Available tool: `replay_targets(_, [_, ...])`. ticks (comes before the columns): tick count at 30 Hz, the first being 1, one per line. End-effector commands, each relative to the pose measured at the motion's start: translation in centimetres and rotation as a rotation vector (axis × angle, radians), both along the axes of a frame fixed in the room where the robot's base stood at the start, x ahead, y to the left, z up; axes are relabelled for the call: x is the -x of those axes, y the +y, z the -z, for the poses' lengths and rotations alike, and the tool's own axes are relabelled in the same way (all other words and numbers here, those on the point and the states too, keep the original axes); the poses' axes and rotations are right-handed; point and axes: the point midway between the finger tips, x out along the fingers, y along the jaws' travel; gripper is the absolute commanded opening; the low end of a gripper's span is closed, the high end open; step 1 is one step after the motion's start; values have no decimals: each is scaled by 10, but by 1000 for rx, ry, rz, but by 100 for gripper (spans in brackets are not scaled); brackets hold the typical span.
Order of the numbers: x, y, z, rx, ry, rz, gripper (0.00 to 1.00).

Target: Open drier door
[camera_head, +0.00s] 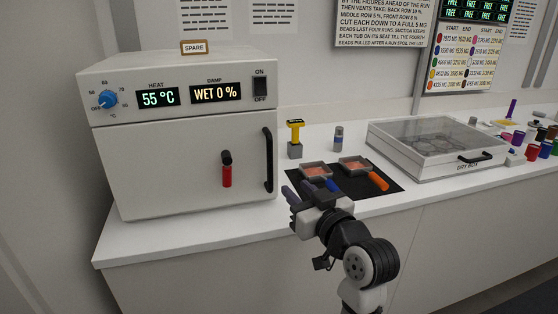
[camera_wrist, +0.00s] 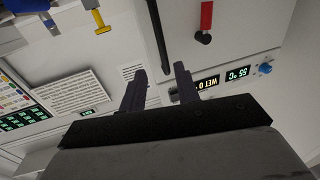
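The drier (camera_head: 165,165) is a white box at the left of the counter, with its door shut flush in the head view. A black vertical bar handle (camera_head: 268,160) runs along the door's right edge. A red-gripped latch lever (camera_head: 227,172) with a black knob hangs down on the door. My gripper (camera_head: 302,193) is in front of the counter, right of and below the handle, apart from it. In the wrist view, rolled nearly upside down, the two fingers (camera_wrist: 160,88) are spread and empty. The handle (camera_wrist: 158,35) and the red lever (camera_wrist: 206,20) show beyond the fingertips.
A black mat (camera_head: 345,183) with two trays of reddish material and an orange-handled tool lies right of the drier. A yellow-topped tool (camera_head: 295,137) and a small grey vial (camera_head: 338,139) stand behind it. A clear-lidded dry box (camera_head: 437,147) stands further right.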

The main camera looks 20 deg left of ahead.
Motion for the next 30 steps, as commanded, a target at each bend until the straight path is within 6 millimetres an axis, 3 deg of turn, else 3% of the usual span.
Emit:
replay_targets(18, [-78,81,-2,0,1,-3,32])
replay_targets(30, [-95,98,0,-1,-1,-1,32])
